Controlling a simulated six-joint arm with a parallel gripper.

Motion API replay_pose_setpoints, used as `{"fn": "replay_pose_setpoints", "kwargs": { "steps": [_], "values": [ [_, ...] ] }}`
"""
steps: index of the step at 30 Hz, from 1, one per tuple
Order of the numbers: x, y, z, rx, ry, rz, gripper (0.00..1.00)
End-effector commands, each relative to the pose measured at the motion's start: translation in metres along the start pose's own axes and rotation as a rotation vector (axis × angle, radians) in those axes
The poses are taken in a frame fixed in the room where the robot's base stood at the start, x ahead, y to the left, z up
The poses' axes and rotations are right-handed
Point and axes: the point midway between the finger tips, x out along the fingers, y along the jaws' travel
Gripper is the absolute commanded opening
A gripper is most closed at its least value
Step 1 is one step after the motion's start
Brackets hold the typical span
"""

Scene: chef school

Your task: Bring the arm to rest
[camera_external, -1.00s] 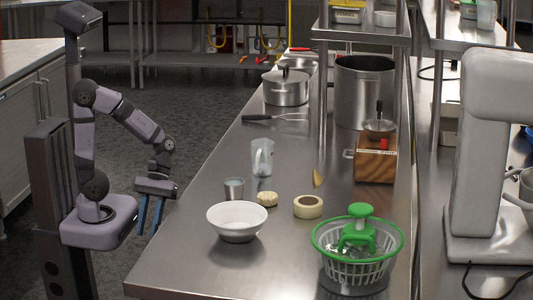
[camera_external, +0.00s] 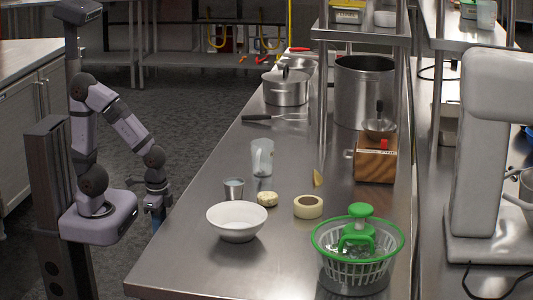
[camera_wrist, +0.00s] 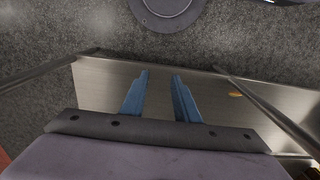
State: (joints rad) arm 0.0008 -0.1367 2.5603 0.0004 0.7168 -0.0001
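My gripper (camera_external: 157,212) hangs beside the left edge of the steel table, close to my base, with its fingers pointing down. In the wrist view my gripper (camera_wrist: 160,85) shows two blue fingers standing apart with nothing between them. My arm is bent, with the forearm sloping down to the right from the elbow. The fingers are small and partly hidden in the external view.
The steel table (camera_external: 190,240) starts just right of my gripper. On it stand a white bowl (camera_external: 237,221), a metal cup (camera_external: 234,189), a clear jug (camera_external: 262,157), a tape-like ring (camera_external: 308,207) and a green-rimmed basket (camera_external: 358,247). Grey floor lies behind the arm.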

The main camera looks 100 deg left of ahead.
Motion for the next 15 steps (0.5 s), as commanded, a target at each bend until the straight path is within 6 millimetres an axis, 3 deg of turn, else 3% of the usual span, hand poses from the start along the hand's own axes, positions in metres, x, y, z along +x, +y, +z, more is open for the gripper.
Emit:
{"fn": "replay_pose_setpoints", "kwargs": {
  "steps": [1,3,9,15],
  "values": [
    [-0.031,0.000,0.000,-0.001,0.000,0.000,0.28],
    [-0.052,0.000,0.000,-0.002,0.000,0.000,0.28],
    [-0.110,0.000,0.000,-0.004,-0.001,0.001,0.28],
    [-0.155,0.000,0.000,-0.005,-0.001,0.001,0.28]
  ]
}}
